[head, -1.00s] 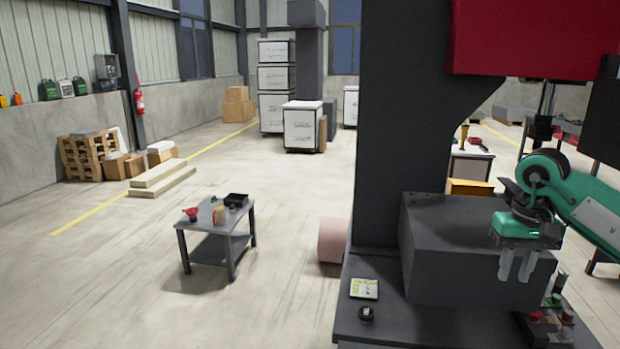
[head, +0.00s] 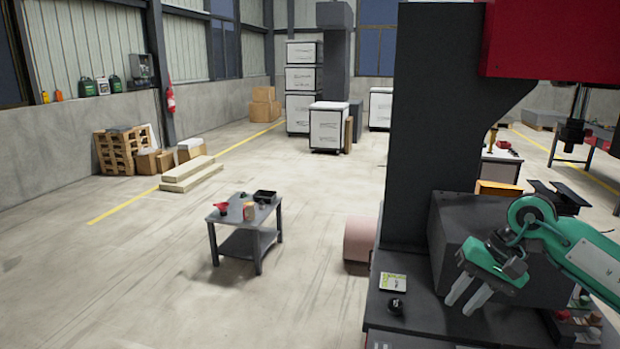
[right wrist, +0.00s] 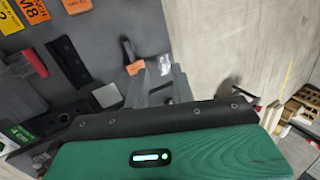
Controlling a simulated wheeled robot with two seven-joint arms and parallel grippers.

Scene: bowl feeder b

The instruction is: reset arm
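My right gripper (head: 463,305) is green with two pale grey fingers. It hangs from my right arm, in front of the dark grey machine block at the right of the head view. Its fingers are apart and tilt down to the left, with nothing visibly held. In the right wrist view the fingers (right wrist: 160,92) also stand apart, over a dark surface's edge with the floor beyond. A small pale thing shows beyond them; I cannot tell what it is. My left arm and gripper are not in the head view.
The large dark machine column (head: 430,120) stands close by, with a red part (head: 550,40) above. Its base carries a small card (head: 393,283) and a black round item (head: 396,306). A grey table (head: 228,218) with small items stands left, amid open floor.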

